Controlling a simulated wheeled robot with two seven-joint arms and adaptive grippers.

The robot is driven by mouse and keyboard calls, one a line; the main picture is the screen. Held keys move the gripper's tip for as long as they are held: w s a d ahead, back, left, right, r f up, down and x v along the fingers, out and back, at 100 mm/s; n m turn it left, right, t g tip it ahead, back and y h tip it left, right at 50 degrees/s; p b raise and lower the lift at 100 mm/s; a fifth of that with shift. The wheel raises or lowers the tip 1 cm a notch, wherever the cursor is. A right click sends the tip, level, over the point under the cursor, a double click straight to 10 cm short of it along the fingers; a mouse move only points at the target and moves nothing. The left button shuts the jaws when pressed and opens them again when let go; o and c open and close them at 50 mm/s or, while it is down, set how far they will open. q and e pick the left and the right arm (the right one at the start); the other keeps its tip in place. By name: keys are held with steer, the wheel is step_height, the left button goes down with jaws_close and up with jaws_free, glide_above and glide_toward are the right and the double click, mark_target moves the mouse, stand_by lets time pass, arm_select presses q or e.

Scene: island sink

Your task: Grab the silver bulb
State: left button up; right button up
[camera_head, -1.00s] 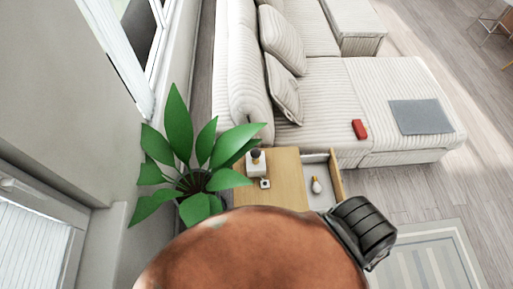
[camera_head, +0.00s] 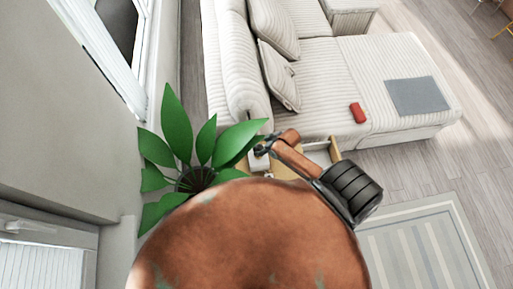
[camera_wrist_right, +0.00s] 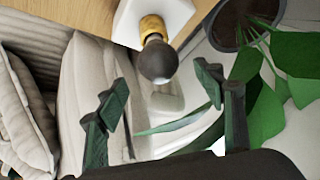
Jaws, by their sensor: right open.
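In the right wrist view a dark grey, shiny bulb (camera_wrist_right: 158,63) with a gold base sits on a white block-like holder (camera_wrist_right: 172,18). My right gripper (camera_wrist_right: 162,98) is open, with its two dark fingers spread to either side below the bulb; nothing is between them. The bulb is just beyond the fingertips, and I cannot see any touch. In the head view the right gripper (camera_head: 263,148) is small and dark above the white holder (camera_head: 257,164) on the wooden side table. The bulb itself is hidden there. My left gripper is not in view.
A leafy potted plant (camera_head: 190,160) stands close at the left of the side table; its leaves also show near the right finger (camera_wrist_right: 270,100). An open drawer (camera_head: 320,153) is at the right, mostly behind my arm. A striped sofa (camera_head: 320,85) stands behind.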

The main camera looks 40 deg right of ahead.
mark_target(261, 147)
steer(key=shift+w+f, duration=0.25)
steer(key=shift+f, duration=0.55)
steer(key=x, duration=0.4)
steer(key=shift+p, duration=0.3)
steer(key=shift+w+f, duration=0.1)
steer(key=shift+f, duration=0.15)
steer(key=c, duration=1.2)
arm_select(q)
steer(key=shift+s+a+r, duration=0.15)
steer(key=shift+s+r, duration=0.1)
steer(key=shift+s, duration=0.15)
arm_select(e)
steer(key=shift+r, duration=0.1)
